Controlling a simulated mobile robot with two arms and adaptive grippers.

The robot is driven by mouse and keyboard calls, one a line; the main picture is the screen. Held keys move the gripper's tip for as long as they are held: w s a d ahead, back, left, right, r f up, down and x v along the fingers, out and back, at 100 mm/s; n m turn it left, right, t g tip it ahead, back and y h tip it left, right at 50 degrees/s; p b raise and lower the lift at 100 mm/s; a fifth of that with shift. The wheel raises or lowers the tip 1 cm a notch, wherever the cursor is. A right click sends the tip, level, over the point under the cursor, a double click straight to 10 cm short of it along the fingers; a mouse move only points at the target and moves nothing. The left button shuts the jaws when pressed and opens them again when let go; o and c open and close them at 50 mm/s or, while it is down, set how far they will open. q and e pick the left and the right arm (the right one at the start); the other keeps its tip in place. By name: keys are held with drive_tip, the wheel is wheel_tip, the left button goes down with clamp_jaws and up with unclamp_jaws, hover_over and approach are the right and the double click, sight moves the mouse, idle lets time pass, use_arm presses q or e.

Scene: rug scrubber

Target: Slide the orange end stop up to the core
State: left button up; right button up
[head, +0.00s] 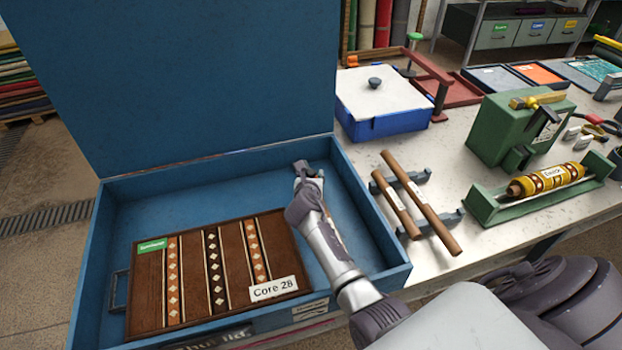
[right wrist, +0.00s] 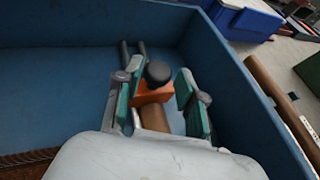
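The orange end stop (right wrist: 152,93) with a black knob (right wrist: 158,72) shows in the right wrist view, inside the blue case. A brown cylindrical core (right wrist: 154,118) lies on the near side of the stop; I cannot tell whether they touch. My right gripper (right wrist: 160,84) is open, with one teal-padded finger on each side of the stop. A gap shows at the right finger; contact at the left finger is unclear. In the head view my right gripper (head: 306,170) reaches into the case and hides the stop. My left gripper is not in view.
The blue case (head: 375,225) has its lid (head: 180,80) raised. A patterned brown rug (head: 190,280) labelled Core 28 lies inside. To the right are two wooden rods (head: 425,205) on holders, a green machine (head: 510,130) and a blue box (head: 385,122).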

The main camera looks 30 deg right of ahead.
drive_tip(key=v, duration=1.1)
drive_tip(key=shift+s+a, duration=0.25)
drive_tip(key=shift+s, duration=0.1)
